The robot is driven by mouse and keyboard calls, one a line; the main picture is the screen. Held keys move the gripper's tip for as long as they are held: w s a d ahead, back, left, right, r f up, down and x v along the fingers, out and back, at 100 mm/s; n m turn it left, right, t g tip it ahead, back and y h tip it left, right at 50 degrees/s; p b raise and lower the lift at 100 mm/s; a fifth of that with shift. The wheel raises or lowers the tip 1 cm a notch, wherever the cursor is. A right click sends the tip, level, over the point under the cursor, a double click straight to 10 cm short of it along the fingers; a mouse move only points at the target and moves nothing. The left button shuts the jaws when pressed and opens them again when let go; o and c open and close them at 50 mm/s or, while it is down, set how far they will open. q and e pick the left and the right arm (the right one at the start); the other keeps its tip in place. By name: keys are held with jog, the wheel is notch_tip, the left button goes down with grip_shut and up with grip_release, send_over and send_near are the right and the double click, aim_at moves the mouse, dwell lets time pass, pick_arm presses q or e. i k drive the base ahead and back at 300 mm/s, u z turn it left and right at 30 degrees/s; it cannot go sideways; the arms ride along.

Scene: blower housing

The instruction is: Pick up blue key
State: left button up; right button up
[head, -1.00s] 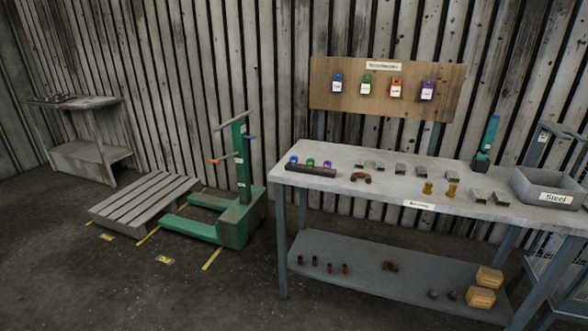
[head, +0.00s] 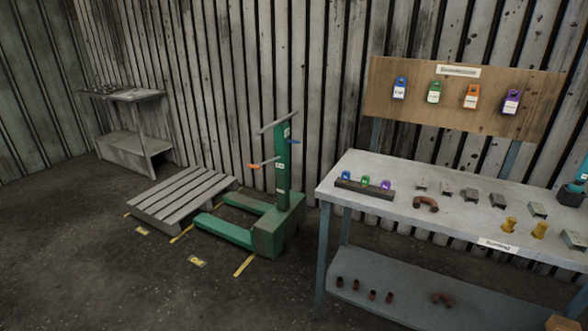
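A blue padlock-shaped tag with a white label (head: 400,88) hangs at the left end of the wooden board (head: 455,122), beside green, orange and purple ones. A small blue piece (head: 346,175) sits at the left end of a dark rack (head: 364,190) on the workbench, with a green and a purple piece to its right. I cannot tell which of the two blue things is the key. Neither of my grippers is in view.
The workbench (head: 400,220) holds small metal blocks, a brown curved pipe (head: 426,204) and yellow fittings (head: 509,225). A green pallet jack (head: 268,231) and a wooden pallet (head: 184,200) stand left of it. The floor in front is open.

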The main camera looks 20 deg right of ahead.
aim_at(345, 175)
jog(key=u, duration=0.2)
jog(key=i, duration=1.6)
jog(key=z, duration=0.8)
